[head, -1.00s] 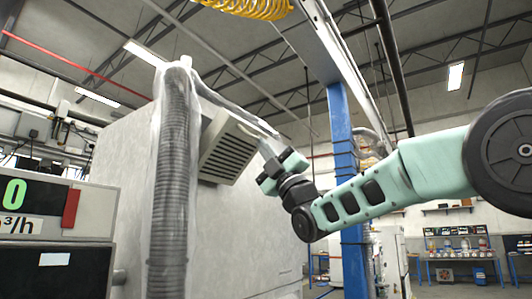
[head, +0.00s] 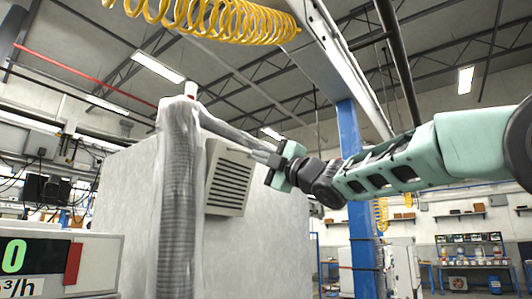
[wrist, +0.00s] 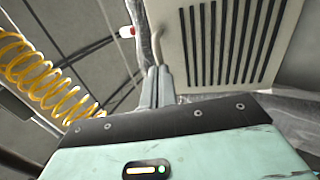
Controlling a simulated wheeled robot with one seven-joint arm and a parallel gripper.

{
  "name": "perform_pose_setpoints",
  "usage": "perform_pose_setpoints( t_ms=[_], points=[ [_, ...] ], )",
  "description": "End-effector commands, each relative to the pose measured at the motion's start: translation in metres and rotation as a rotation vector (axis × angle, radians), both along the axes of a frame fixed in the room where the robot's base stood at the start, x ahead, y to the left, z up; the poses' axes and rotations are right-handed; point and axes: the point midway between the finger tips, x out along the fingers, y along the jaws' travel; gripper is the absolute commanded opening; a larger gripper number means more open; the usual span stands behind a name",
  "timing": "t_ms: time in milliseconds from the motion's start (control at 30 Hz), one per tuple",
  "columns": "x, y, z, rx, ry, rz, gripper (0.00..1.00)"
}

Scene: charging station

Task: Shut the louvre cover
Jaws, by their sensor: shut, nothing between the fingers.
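The louvre cover (head: 229,182) is a beige panel with dark slats on the side of a large grey cabinet (head: 262,245). It hangs nearly upright in the head view; I cannot tell whether it lies flush. In the wrist view the cover (wrist: 225,42) fills the upper right, its slats running up and down. My gripper (head: 258,152) is at the cover's upper right edge, fingers together and pointing left. In the wrist view the finger pair (wrist: 155,80) is beside the cover's lower left corner, with nothing held; whether they touch is unclear.
A grey ribbed hose (head: 178,200) wrapped in clear film runs down left of the cover, and a wrapped pipe crosses above it. A blue post (head: 355,190) stands behind my arm. A yellow coiled hose (head: 200,14) hangs overhead. A display box (head: 60,265) is at lower left.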

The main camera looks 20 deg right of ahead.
Motion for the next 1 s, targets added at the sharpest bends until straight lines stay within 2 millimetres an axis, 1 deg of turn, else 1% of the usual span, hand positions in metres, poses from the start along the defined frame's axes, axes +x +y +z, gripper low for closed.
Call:
perform_pose_setpoints(
  t_ms=[33, 100, 400, 700, 1000],
  points=[
    [0.002, 0.002, 0.011, -0.015, 0.017, 0.000, 0.00],
    [0.006, 0.005, 0.014, -0.029, 0.040, 0.002, 0.00],
    [0.022, 0.016, 0.029, -0.026, 0.036, 0.002, 0.00],
    [0.031, 0.023, 0.037, -0.026, 0.034, 0.002, 0.00],
    [0.034, 0.026, 0.041, -0.024, 0.033, 0.002, 0.00]
  ],
)
